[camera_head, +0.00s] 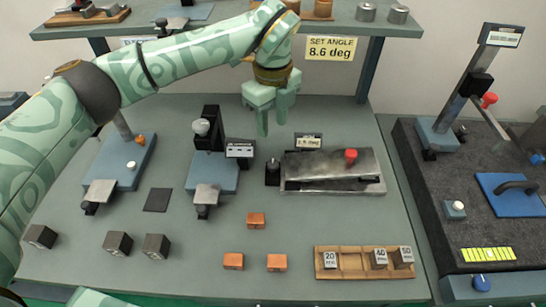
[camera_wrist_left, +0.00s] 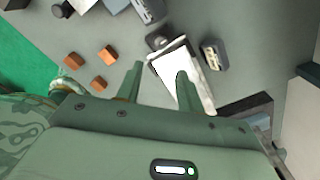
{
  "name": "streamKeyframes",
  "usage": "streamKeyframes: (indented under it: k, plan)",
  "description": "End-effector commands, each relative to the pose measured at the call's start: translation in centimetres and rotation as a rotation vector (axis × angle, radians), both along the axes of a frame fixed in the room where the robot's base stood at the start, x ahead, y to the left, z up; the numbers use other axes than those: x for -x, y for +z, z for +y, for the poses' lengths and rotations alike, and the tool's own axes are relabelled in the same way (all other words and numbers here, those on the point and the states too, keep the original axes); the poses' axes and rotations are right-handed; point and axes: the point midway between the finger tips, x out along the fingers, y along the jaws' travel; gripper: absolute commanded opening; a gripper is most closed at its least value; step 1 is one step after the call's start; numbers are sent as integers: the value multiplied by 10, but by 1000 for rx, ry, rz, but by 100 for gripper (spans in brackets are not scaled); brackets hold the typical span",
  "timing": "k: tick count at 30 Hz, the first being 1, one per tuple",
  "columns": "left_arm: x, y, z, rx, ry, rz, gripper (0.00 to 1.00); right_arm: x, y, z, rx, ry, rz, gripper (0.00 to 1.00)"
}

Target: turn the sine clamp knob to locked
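The sine plate (camera_head: 315,171) is a grey metal block with a tilted top, right of the middle of the bench. A red knob (camera_head: 351,155) stands on its top, and a black knob (camera_head: 272,172) is at its left end. I cannot tell the knob's locked marking. A small angle display (camera_head: 308,142) stands behind it. My left gripper (camera_head: 272,126) hangs above and behind the plate's left end, open and empty, touching nothing. In the left wrist view the plate (camera_wrist_left: 174,62) lies beyond my spread fingers (camera_wrist_left: 158,78); the red knob does not show there. My right gripper is not in view.
A sign on the shelf (camera_head: 330,48) reads SET ANGLE 8.6 deg. Two gauge stands (camera_head: 212,172) (camera_head: 121,163) are to the left. Orange blocks (camera_head: 256,220) and a wooden block tray (camera_head: 340,262) lie in front. A dark granite plate (camera_head: 470,200) with instruments is at right.

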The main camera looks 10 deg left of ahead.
Motion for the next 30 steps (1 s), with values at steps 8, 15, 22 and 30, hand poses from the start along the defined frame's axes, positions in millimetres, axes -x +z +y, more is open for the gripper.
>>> streamKeyframes:
  k: [8,15,22,30]
  plan:
    - [1,-76,-1,3,-2,6,38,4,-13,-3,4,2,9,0]
    - [1,-118,-1,3,-3,3,38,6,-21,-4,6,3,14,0]
    - [0,-129,-1,4,-4,-1,38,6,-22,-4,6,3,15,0]
    - [0,-128,-1,4,-5,-1,21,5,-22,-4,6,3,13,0]
